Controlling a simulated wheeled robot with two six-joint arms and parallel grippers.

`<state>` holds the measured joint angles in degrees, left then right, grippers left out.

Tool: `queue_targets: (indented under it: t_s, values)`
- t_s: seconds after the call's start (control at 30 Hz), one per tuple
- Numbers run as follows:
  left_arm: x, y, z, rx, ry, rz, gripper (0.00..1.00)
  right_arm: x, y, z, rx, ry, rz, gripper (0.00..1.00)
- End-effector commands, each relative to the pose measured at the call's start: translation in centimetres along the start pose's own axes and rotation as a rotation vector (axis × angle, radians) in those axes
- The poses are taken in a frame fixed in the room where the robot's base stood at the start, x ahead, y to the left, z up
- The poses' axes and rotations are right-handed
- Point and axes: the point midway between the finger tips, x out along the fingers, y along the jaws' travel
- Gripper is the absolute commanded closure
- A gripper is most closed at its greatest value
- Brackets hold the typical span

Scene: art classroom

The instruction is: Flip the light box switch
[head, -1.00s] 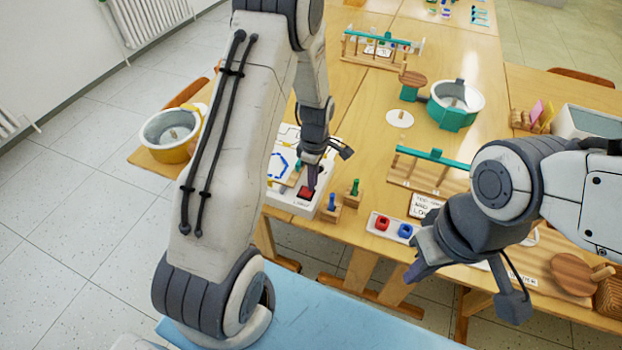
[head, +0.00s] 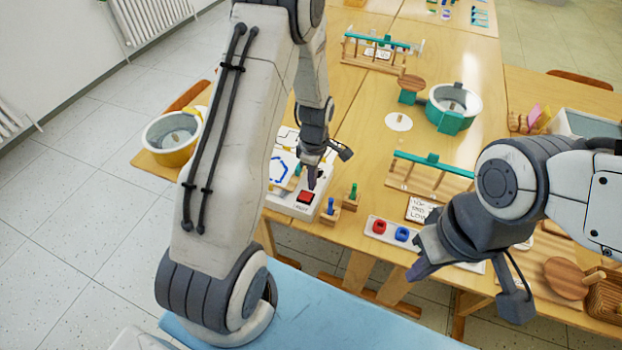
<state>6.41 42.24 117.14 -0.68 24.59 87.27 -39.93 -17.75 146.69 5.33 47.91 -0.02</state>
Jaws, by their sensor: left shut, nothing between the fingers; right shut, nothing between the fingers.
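The light box (head: 283,201) is a white box at the near left edge of the wooden table, with blue line shapes on its top. My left gripper (head: 312,183) is shut and empty, pointing down just above the red switch. I cannot tell whether its tips touch the switch. My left arm hides part of the box. My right gripper (head: 418,270) is shut and empty, in front of the table's near edge, away from the box.
Small wooden blocks with a blue peg (head: 331,207) and a green peg (head: 352,192) stand right of the switch. A white tray (head: 388,235) holds red and blue pieces. A wooden rack with a green bar (head: 432,161) and a teal-and-white tub (head: 455,104) stand further back.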

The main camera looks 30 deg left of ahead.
Motion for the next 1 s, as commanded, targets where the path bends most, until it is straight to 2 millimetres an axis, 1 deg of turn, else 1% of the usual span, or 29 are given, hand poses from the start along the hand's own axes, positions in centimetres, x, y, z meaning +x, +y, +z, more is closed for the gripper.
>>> queue_targets:
  t_s: [0.03, 0.07, 0.1, 0.3, 0.4, 0.5, 0.57, 0.77, 0.87, 0.97, 1.0]
  values:
    - [-2.1, 0.2, -0.2, -0.003, 0.001, 0.011, 1.0, -1.8, -0.1, -0.1, 0.0, 0.0, 0.0, 1.0]
    - [-2.3, 0.5, -0.3, -0.004, 0.001, 0.017, 1.0, -1.2, -0.1, -0.1, 0.0, 0.002, 0.0, 1.0]
    - [-3.1, 0.7, -0.3, -0.004, 0.001, 0.021, 1.0, -0.6, 0.0, -0.1, 0.0, 0.002, 0.0, 1.0]
    - [-7.7, 1.6, 0.4, 0.007, 0.002, 0.023, 1.0, -0.1, 0.0, 0.0, 0.0, 0.0, 0.0, 1.0]
    - [-9.3, 1.8, 0.5, 0.008, 0.002, 0.022, 1.0, 0.0, 0.0, 0.0, 0.0, 0.0, 0.0, 1.0]
    - [-10.5, 1.9, 0.4, 0.007, 0.002, 0.021, 1.0, 0.1, 0.0, 0.0, 0.0, 0.0, 0.0, 1.0]
    - [-10.9, 1.9, 0.4, 0.006, 0.002, 0.019, 1.0, 0.1, 0.0, 0.0, 0.0, 0.0, 0.0, 1.0]
    - [-11.4, 1.9, 0.4, 0.009, 0.001, 0.019, 1.0, 0.1, 0.0, 0.0, 0.0, 0.0, 0.0, 1.0]
    - [-12.1, 1.4, 1.6, 0.082, 0.002, 0.025, 1.0, 0.0, 0.0, 0.0, 0.0, 0.0, 0.0, 1.0]
    - [-13.9, -0.5, 5.0, 0.304, 0.003, 0.038, 1.0, 0.0, 0.0, 0.0, 0.0, 0.0, 0.0, 1.0]
    - [-14.8, -1.8, 7.0, 0.439, 0.004, 0.045, 1.0, 0.0, 0.0, 0.0, 0.0, 0.0, 0.0, 1.0]
